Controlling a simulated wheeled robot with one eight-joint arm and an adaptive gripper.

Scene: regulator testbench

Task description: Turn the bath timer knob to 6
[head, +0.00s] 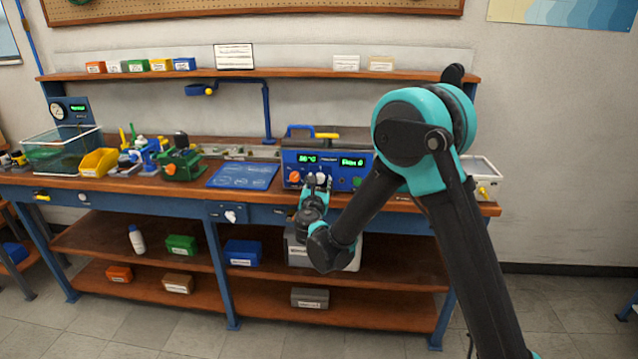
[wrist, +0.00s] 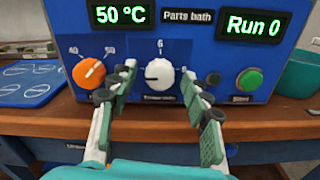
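The parts bath (head: 299,160) is a blue box on the bench with green displays. In the wrist view its front panel (wrist: 205,55) reads "50 °C" and "Run 0". The white timer knob (wrist: 159,74) is in the middle of the panel, under a mark that reads 6. A dark line on the knob points left, away from the 6. My gripper (wrist: 160,80) is open, with one finger on each side of the knob. I see gaps between fingers and knob; contact is not clear. In the head view my gripper (head: 317,181) covers part of the panel.
An orange knob (wrist: 89,73) is close left of my left finger. A green button (wrist: 250,80) is to the right. A blue mat (head: 243,176) lies left of the bath. A white tray (head: 482,168) is at the bench's right end.

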